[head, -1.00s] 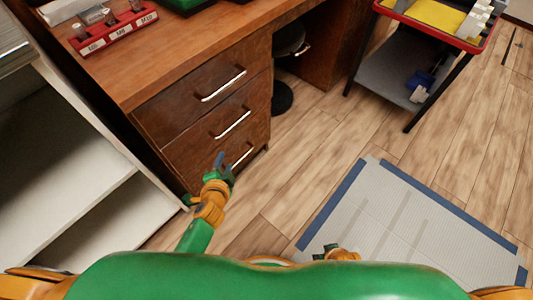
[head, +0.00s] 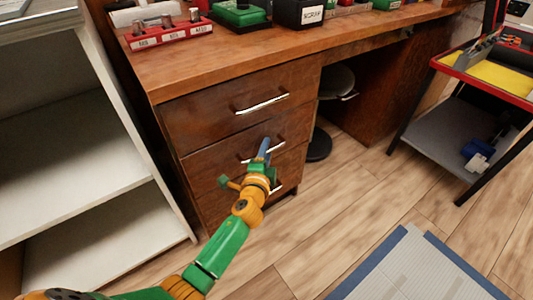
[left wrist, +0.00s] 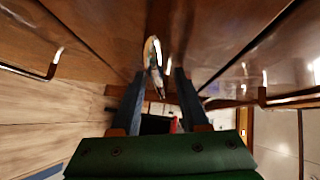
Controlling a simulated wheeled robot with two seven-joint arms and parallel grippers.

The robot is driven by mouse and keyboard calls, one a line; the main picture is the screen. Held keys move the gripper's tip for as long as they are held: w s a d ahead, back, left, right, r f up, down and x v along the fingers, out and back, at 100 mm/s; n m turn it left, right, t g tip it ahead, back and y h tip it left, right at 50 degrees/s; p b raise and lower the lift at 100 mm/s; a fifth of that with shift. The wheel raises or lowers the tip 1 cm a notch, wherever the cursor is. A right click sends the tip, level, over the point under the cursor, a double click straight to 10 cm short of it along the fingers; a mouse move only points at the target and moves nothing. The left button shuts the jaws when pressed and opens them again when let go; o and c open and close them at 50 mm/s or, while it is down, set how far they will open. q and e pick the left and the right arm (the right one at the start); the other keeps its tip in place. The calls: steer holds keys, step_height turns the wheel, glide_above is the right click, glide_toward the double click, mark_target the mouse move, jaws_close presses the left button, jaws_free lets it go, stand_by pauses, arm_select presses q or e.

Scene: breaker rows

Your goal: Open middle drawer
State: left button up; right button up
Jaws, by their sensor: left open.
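The wooden desk has a stack of three drawers, all flush with the front. The middle drawer (head: 208,163) has a silver bar handle (head: 276,147), partly covered by my left gripper. My left gripper (head: 246,163) is open in front of the middle drawer. In the left wrist view its two dark fingers (left wrist: 160,78) point at the drawer fronts, with one shiny handle (left wrist: 153,54) seen end-on between them. I cannot tell whether the fingers touch it. The top drawer's handle (head: 262,104) is clear, and the bottom drawer's handle (head: 278,189) is partly hidden by the gripper. My right gripper is out of view.
An open white shelf unit (head: 75,155) stands close at left. A dark stool (head: 335,83) is under the desk. A red-rimmed cart (head: 440,125) stands at right, and a blue-edged mat (head: 405,270) lies on the floor. A red rack (head: 170,36) sits on the desktop.

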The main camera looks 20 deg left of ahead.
arm_select(q)
jaws_close()
stand_by(1.4)
